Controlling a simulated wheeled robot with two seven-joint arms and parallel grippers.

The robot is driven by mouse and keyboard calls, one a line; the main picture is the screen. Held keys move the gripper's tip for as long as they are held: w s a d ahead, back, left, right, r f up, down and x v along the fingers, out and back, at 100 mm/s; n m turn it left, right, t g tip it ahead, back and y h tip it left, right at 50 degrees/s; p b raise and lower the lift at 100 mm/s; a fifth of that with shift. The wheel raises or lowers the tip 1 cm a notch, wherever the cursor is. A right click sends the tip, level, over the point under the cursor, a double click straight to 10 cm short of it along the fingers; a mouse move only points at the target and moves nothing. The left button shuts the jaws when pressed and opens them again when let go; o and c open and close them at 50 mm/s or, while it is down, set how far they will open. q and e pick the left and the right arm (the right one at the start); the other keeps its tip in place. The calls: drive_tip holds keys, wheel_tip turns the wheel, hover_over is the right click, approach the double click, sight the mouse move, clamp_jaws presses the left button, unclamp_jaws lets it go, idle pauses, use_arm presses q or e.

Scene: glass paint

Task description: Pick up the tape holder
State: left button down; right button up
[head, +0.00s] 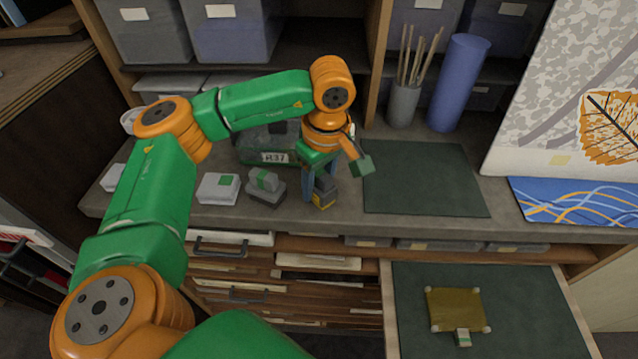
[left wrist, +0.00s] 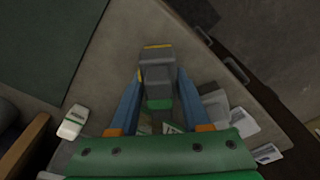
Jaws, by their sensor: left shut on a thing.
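The tape holder (head: 323,194) is a small dark grey block with a yellow edge, at the front of the grey counter. My left gripper (head: 316,184) reaches down over it, with its blue fingers on either side. In the left wrist view, the tape holder (left wrist: 157,68) sits between the two fingertips of my left gripper (left wrist: 159,88), grey with a yellow strip at its far end. The gripper is shut on it. I cannot tell whether its underside touches the counter. My right gripper is not in view.
A grey block with a green label (head: 265,187) and a white box (head: 218,188) stand left of the gripper. A dark bin (head: 262,147) is behind. A green mat (head: 420,180) lies right. An open drawer (head: 520,300) holds a yellowish pad (head: 455,308).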

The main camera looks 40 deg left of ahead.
sight(318, 172)
use_arm(q)
drive_tip(key=shift+r, duration=0.2)
wheel_tip(318, 172, up, 3)
drive_tip(key=shift+s+f+b, duration=0.1)
drive_tip(key=shift+b, duration=0.75)
drive_tip(key=s+d+r+p, duration=0.2)
drive_tip(key=s+r, duration=0.7)
drive_tip(key=s, duration=0.4)
drive_tip(key=shift+s+d+r, duration=0.15)
drive_tip(key=shift+s+r, duration=0.2)
drive_tip(key=shift+r, duration=0.05)
drive_tip(key=c, duration=0.9)
unclamp_jaws()
drive_tip(key=c, duration=2.3)
unclamp_jaws()
drive_tip(key=c, duration=1.6)
unclamp_jaws()
drive_tip(key=shift+f, duration=0.1)
